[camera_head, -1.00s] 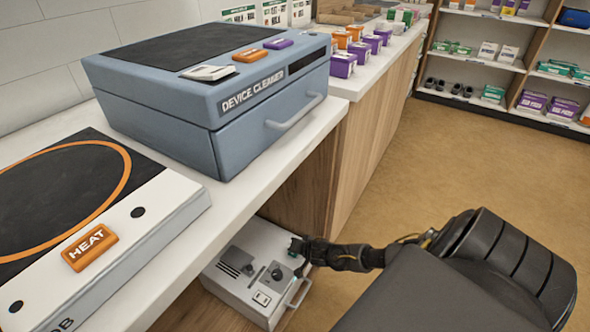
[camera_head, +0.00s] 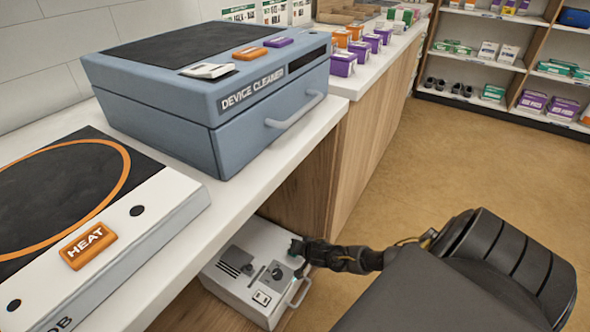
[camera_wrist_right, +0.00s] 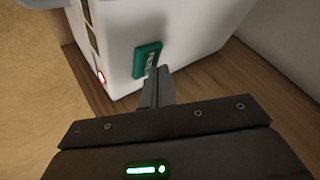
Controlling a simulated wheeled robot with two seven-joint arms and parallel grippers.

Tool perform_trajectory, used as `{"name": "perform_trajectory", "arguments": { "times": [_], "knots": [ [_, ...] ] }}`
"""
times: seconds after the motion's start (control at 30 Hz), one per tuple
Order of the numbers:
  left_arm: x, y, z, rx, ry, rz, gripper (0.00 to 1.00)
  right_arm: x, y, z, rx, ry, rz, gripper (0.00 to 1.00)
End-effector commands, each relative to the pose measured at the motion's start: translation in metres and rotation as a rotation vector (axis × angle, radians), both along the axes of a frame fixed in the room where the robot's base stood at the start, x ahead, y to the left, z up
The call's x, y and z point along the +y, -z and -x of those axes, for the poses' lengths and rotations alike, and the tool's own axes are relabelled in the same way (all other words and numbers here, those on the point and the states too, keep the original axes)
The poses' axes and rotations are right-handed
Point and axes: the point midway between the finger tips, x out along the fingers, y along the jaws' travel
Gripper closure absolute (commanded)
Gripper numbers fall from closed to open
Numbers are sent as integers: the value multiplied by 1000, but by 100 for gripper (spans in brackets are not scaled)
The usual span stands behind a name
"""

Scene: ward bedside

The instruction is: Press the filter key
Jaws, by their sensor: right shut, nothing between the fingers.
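A white device (camera_head: 240,290) with a handle stands low, below the counter. A teal key (camera_wrist_right: 147,58) with pale lettering sits on its white face in the right wrist view. The lettering is too small and too covered to read, so I cannot tell whether it says filter. My right gripper (camera_wrist_right: 160,80) is shut and empty, with its fingertips at the lower right edge of the teal key. I cannot tell whether they touch it. In the head view the right gripper (camera_head: 305,250) is at the device's right side. My left gripper is not in view.
A blue-grey device cleaner (camera_head: 170,120) and a white hob (camera_head: 150,205) with an orange heat key (camera_head: 88,246) stand on the counter (camera_head: 265,180) above. The floor (camera_head: 440,165) to the right is clear.

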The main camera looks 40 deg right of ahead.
Motion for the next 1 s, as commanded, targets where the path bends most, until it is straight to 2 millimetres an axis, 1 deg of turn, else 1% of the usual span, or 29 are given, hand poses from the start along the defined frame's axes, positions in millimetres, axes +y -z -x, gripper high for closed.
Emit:
{"name": "perform_trajectory", "arguments": {
  "times": [1.0],
  "knots": [
    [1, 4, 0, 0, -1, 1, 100, 0, 8, 0, 1, -1, -1, 100]
  ]
}}
